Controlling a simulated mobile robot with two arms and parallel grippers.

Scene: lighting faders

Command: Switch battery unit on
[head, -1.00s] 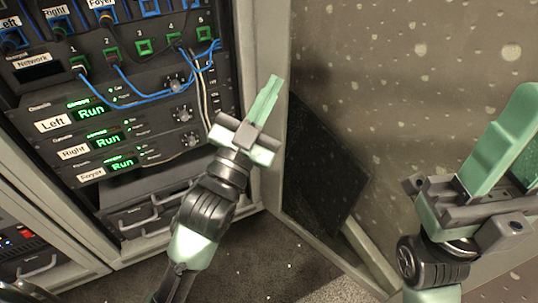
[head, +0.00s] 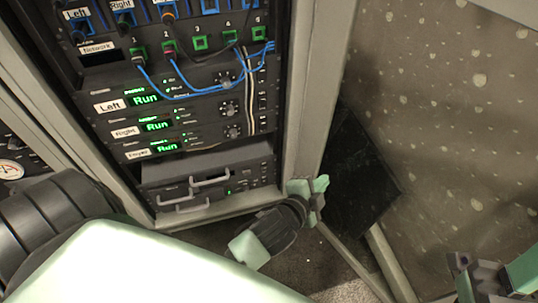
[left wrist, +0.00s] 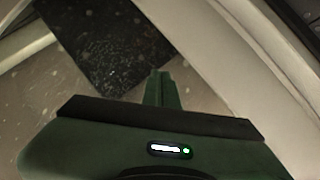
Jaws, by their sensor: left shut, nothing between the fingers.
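A dark unit (head: 215,178) with metal handles sits low in the rack, below the lit "Run" units. I read no label on it, so I cannot tell if it is the battery unit. A small green light shows near its right end. My left gripper (head: 321,187) is shut and empty, to the right of this unit by the rack's front post, apart from the handles. My right gripper (head: 512,275) is partly cut off at the lower right.
Above are three units labelled Left, Right and Foyer (head: 140,152), with blue cables (head: 190,97) hanging before them. The pale rack post (head: 300,110) stands beside my left gripper. A black panel (head: 360,185) leans on the speckled wall (head: 440,120). My left arm covers the lower left.

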